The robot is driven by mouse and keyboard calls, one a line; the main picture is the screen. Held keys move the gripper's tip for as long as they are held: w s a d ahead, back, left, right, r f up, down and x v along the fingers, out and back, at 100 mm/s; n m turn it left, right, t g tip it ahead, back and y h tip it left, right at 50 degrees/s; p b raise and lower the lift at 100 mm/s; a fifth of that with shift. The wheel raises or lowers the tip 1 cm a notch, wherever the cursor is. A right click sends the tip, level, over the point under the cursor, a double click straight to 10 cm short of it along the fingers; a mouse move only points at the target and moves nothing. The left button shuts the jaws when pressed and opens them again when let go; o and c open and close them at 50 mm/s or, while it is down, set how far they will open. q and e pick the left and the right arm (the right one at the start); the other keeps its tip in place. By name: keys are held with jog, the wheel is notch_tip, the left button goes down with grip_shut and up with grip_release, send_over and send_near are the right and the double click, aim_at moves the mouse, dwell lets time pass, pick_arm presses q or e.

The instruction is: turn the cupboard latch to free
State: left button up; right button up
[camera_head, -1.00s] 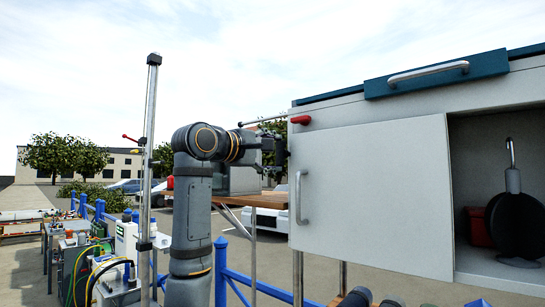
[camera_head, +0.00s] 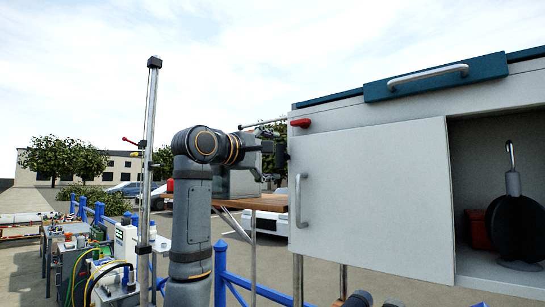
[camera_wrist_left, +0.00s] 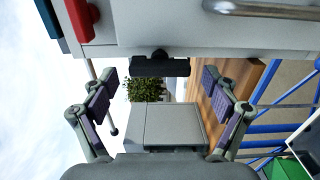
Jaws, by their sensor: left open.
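The cupboard (camera_head: 375,190) is a white box with a closed-looking left panel and an open bay on the right. A dark bar with a small round pivot, which looks like the latch (camera_wrist_left: 160,67), sits on the cupboard's left side in the left wrist view. Its long side runs across the gap between my fingers. My left gripper (camera_wrist_left: 159,80) is open, with one finger on each side of the bar and visible gaps to both. In the head view the left gripper (camera_head: 271,153) is close to the cupboard's left edge, partly hiding the latch. My right gripper is not in view.
A metal handle (camera_head: 302,200) stands out from the panel. A wooden table (camera_wrist_left: 235,85) and grey box (camera_wrist_left: 175,125) lie beyond the gripper. Blue railings (camera_head: 235,285) run below.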

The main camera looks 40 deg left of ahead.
pick_arm(q)
jog(key=s, duration=1.2)
jog(key=shift+a, duration=0.45)
jog(key=shift+w, duration=0.1)
